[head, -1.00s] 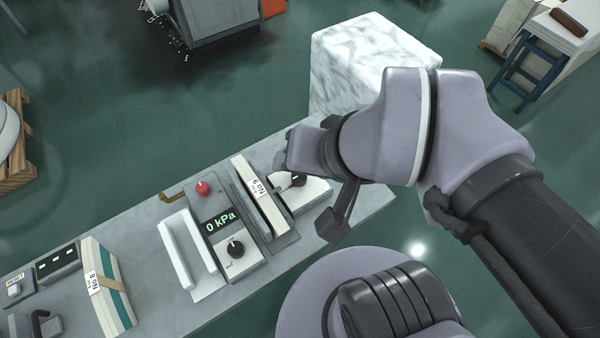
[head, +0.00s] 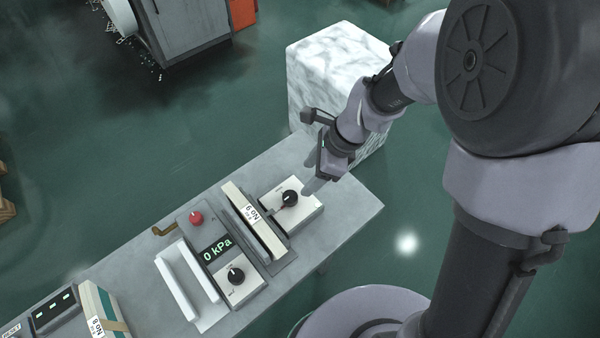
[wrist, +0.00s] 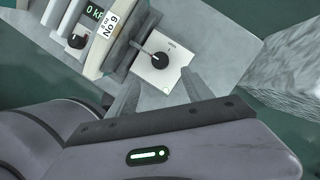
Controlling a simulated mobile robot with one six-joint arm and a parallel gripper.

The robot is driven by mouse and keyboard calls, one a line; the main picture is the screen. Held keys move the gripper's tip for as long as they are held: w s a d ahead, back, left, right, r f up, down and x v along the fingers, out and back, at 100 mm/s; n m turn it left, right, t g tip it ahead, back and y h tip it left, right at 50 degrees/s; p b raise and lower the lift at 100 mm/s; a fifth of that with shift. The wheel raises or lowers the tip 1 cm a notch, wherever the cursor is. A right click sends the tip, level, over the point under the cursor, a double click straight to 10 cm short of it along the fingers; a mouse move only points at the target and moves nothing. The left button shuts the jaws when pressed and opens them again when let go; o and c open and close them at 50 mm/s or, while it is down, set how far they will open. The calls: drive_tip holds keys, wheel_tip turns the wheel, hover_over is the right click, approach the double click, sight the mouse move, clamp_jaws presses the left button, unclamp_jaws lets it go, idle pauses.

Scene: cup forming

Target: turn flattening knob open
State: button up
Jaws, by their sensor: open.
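A black knob (head: 290,197) with a red mark sits on a white box at the right end of the bench. It also shows in the wrist view (wrist: 160,60), ahead of my fingers. A second black knob (head: 236,276) sits on the panel below the "0 kPa" display (head: 217,249). I cannot read which knob is the flattening one. My gripper (head: 309,174) is open and empty, just above and beside the white-box knob. In the wrist view its two fingers (wrist: 160,78) point toward that knob, apart from it.
A pale "No 9" block (head: 254,220) stands upright just left of the white box. A red button (head: 196,218) and a white bar (head: 187,277) lie further left. A marble block (head: 330,75) stands behind the bench (head: 350,207).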

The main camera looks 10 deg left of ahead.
sight(291, 196)
drive_tip(key=b+x, duration=0.4)
drive_tip(key=x, duration=0.8)
drive_tip(key=shift+b, duration=0.35)
drive_tip(key=shift+c, duration=0.2)
clamp_jaws()
drive_tip(key=shift+r, duration=0.1)
